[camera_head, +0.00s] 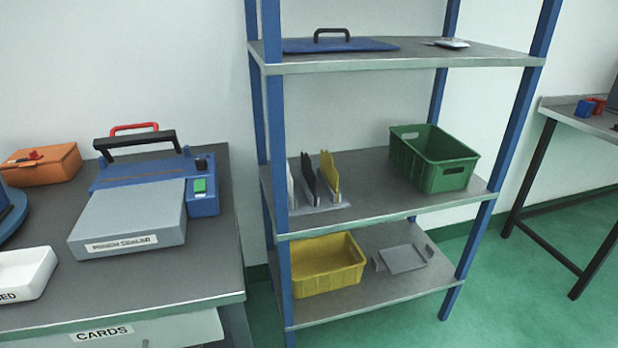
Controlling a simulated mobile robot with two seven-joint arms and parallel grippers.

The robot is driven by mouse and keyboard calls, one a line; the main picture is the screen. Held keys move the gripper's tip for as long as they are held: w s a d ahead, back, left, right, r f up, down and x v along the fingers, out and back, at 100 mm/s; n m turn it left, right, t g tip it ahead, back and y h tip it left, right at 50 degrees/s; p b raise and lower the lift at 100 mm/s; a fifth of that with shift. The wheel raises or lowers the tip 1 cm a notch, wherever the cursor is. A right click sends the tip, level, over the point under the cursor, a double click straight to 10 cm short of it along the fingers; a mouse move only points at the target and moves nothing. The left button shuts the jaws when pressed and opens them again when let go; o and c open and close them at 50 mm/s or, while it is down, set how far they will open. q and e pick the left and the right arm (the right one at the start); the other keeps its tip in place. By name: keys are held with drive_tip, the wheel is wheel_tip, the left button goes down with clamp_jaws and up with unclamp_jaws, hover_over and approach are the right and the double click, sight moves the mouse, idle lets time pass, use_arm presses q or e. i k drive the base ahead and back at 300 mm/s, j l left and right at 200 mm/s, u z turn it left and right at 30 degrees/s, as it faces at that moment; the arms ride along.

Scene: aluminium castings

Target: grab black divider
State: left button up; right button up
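The black divider (308,176) stands upright in a grey holder (322,206) on the middle shelf of the blue-framed rack. A white divider (291,187) stands to its left, partly hidden by the rack's front post. A yellow divider (330,174) stands just to its right. Neither of my grippers shows in the head view.
A green crate (433,178) stands right of the dividers on the middle shelf (372,212). A yellow bin (326,284) and a grey tray (403,259) are on the lower shelf. A blue sealer (140,200) stands on the left table. A blue post (278,165) rises before the shelf's left end.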

sight(310, 178)
drive_tip(key=i+l+u, duration=0.1)
drive_tip(key=i+l, duration=0.15)
drive_tip(key=l, duration=0.15)
drive_tip(key=i+l, duration=0.25)
drive_tip(key=l, duration=0.15)
drive_tip(key=i+l+u, duration=0.15)
drive_tip(key=l, duration=0.25)
drive_tip(key=i, duration=0.1)
